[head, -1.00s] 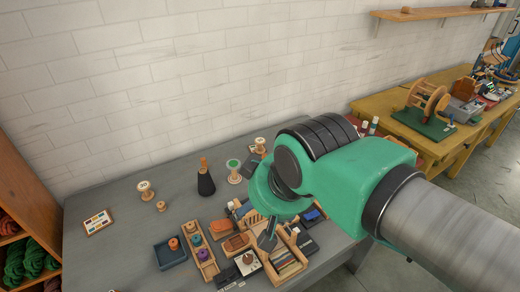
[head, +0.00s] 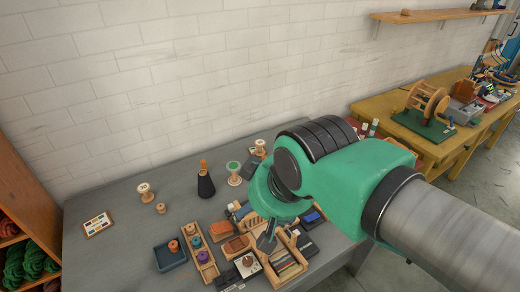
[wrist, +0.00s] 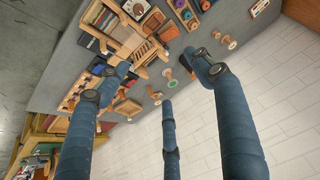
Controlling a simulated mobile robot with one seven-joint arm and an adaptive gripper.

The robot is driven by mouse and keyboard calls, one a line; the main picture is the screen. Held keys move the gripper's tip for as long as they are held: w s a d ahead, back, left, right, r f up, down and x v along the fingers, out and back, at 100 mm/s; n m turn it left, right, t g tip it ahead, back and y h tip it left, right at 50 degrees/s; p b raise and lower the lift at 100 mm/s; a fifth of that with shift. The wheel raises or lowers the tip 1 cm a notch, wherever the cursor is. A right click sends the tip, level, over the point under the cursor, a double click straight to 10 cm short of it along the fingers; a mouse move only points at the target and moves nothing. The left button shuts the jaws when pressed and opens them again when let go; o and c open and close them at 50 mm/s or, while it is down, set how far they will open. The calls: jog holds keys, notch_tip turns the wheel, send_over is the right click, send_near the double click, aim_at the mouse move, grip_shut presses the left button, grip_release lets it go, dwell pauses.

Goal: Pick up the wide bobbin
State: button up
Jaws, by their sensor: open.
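Several wooden bobbins stand upright on the grey table, and I cannot tell surely which is the wide one. A green-topped bobbin (head: 234,174) stands at the back middle; it also shows in the wrist view (wrist: 168,74). A pale bobbin with dark marks on top (head: 145,193) stands at the left, also in the wrist view (wrist: 228,43). A small bobbin (head: 161,208) is beside it. Another bobbin (head: 260,147) is near the wall, partly behind my arm. My gripper (wrist: 160,78) is open and empty, its fingers spread apart above the table. In the head view my arm mostly hides it.
Wooden trays and boxes (head: 207,268) crowd the front. A blue tray (head: 170,258) and a colour card (head: 98,224) lie to the left. The table's left middle is mostly clear.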

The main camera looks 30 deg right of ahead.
jog(key=w+d+m+p, duration=0.25)
jog(key=w+m, duration=0.35)
jog(key=w, duration=0.4)
jog(key=w+d+m+p, duration=0.1)
jog(key=w+d+m, duration=0.3)
jog(key=w+m, duration=0.5)
jog(key=w+d+m+p, duration=0.2)
jog(key=w+d+m, duration=0.2)
jog(key=w, duration=0.8)
jog(key=w+d+f+m+p, duration=0.3)
jog(key=w+d+f+m, duration=1.1)
jog(key=w+d, duration=0.2)
jog(key=m+h+p, duration=0.1)
jog(key=m, duration=0.4)
send_near(260, 143)
jog(key=v, duration=0.3)
jog(key=shift+r, duration=0.1)
jog(key=shift+b+x, duration=1)
jog(key=shift+x, duration=3.25)
